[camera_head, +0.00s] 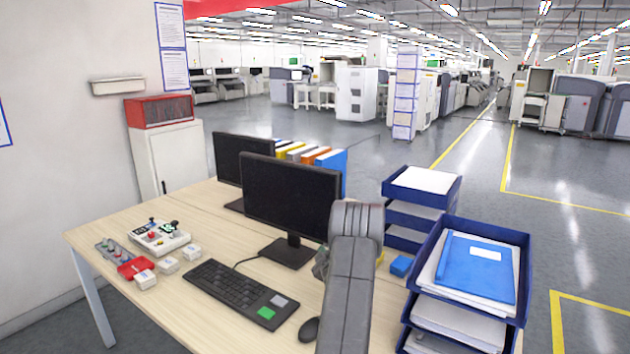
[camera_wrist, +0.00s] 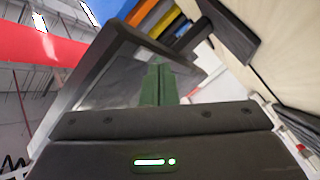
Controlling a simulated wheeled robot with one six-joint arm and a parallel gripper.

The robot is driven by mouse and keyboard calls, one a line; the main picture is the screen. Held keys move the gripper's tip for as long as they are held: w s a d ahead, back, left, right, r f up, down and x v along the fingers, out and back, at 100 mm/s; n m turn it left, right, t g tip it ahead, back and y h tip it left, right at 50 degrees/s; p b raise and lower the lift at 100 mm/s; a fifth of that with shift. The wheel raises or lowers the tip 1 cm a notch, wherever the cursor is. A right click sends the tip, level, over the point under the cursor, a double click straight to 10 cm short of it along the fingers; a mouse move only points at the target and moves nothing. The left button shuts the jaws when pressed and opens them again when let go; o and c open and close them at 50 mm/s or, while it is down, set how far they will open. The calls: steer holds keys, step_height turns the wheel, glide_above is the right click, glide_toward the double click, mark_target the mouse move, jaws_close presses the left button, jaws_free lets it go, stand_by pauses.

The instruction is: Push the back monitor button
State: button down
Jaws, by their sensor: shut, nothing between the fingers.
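The back monitor (camera_head: 238,158) stands at the far side of the desk, with its dark screen partly hidden by the front monitor (camera_head: 288,195). No button can be made out on either. In the head view my arm covers the right edge of the front monitor and hides most of my gripper. In the wrist view my gripper (camera_wrist: 158,88) has its green fingers together and empty. A tilted grey panel with a dark edge (camera_wrist: 95,68) lies beyond the fingertips, probably a monitor; I cannot tell which one, or whether they touch.
Coloured binders (camera_head: 305,155) stand behind the monitors. Blue paper trays (camera_head: 468,225) stand to the right of my arm. A keyboard (camera_head: 240,292), a mouse (camera_head: 309,329) and a control box (camera_head: 160,237) lie on the desk (camera_head: 205,205). A red-topped cabinet (camera_head: 160,112) stands behind.

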steer(key=s+a+b, duration=0.2)
steer(key=s+a, duration=0.1)
steer(key=s, duration=0.2)
steer(key=shift+a, duration=0.2)
stand_by(0.5)
